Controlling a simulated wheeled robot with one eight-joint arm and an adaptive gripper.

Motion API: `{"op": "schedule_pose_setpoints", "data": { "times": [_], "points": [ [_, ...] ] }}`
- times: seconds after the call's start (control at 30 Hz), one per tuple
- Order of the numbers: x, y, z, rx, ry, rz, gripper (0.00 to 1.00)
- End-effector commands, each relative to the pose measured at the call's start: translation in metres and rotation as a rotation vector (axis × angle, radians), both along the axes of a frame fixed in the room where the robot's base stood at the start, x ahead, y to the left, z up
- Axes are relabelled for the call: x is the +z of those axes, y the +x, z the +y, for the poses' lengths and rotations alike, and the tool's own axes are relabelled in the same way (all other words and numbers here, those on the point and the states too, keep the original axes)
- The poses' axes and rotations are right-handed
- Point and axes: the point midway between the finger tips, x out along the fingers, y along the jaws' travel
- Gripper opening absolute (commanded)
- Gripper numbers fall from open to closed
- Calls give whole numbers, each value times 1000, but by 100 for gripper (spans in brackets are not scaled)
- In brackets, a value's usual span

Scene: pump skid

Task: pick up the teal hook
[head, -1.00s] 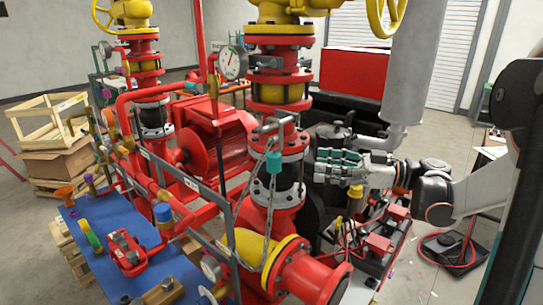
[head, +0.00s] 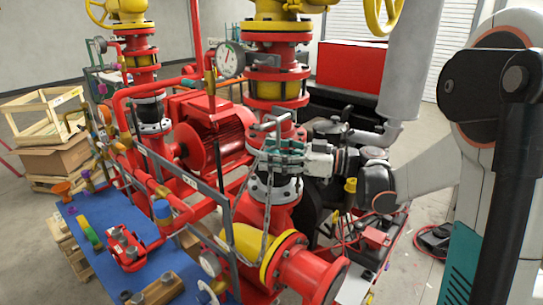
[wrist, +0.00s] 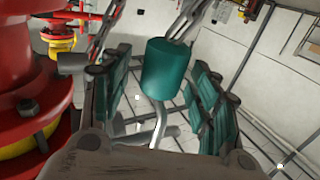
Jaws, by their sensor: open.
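The teal hook (wrist: 167,68) shows in the wrist view as a teal cylinder with a grey metal rod at its lower end and chain at its upper end. It is between the two teal-padded fingers of my gripper (wrist: 158,84), with gaps visible on both sides. My gripper is open. In the head view, my gripper (head: 272,153) is in front of the red and black pump column, around the hook's place. Its fingers largely hide the teal body there. A grey bar (head: 268,125) shows just above, and a chain (head: 268,225) hangs below.
A red flanged pipe (wrist: 30,85) stands close at the left in the wrist view. A pressure gauge (head: 230,60) and yellow valve parts (head: 285,25) are above my gripper. A blue bench (head: 100,215) with several parts is at the lower left.

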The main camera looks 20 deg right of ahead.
Motion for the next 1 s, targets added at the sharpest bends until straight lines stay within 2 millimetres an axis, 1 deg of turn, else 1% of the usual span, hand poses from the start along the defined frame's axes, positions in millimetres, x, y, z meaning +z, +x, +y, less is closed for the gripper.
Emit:
{"op": "schedule_pose_setpoints", "data": {
  "times": [0.23,0.27,0.3,0.37,0.4,0.47,0.5,0.83,1.0],
  "points": [
    [0,1,2,-1,0,0,56],
    [0,1,2,-1,0,0,52],
    [0,1,2,-1,0,0,42],
    [0,1,2,-1,0,0,29],
    [0,1,2,-1,0,0,20],
    [0,1,2,-1,0,0,6],
    [0,1,2,-1,0,0,4],
    [1,1,1,-1,0,0,4],
    [11,1,2,-1,0,0,4]
  ]
}}
